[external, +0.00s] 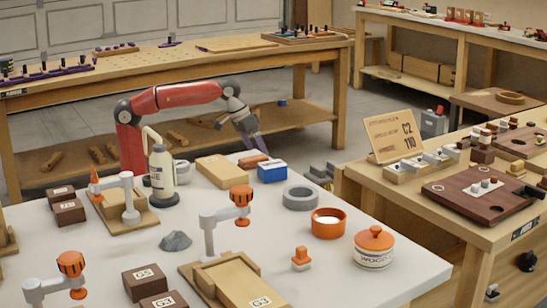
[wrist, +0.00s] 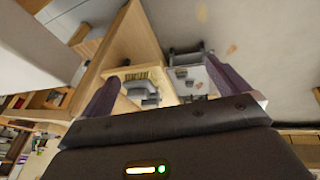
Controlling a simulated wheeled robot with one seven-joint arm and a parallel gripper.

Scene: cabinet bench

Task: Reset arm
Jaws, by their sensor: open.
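My red and grey arm (external: 178,95) rises at the far side of the white table, bends at the elbow and reaches to the right. My gripper (external: 256,146) hangs at its end, pointing down, above the far edge of the table near the blue box (external: 272,171) and a reddish-brown block (external: 254,161). In the wrist view my gripper (wrist: 165,88) has its two dark fingers wide apart with nothing held between them. Wooden furniture and grey things show beyond the fingers, tilted and hard to name.
The white table (external: 395,270) holds a cream bottle (external: 161,173), a grey ring (external: 300,197), an orange bowl (external: 328,222), a lidded jar (external: 374,249) and orange-topped clamps (external: 241,194). A wooden bench (external: 185,65) stands behind. Another bench (external: 430,200) with a sign (external: 395,136) is right.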

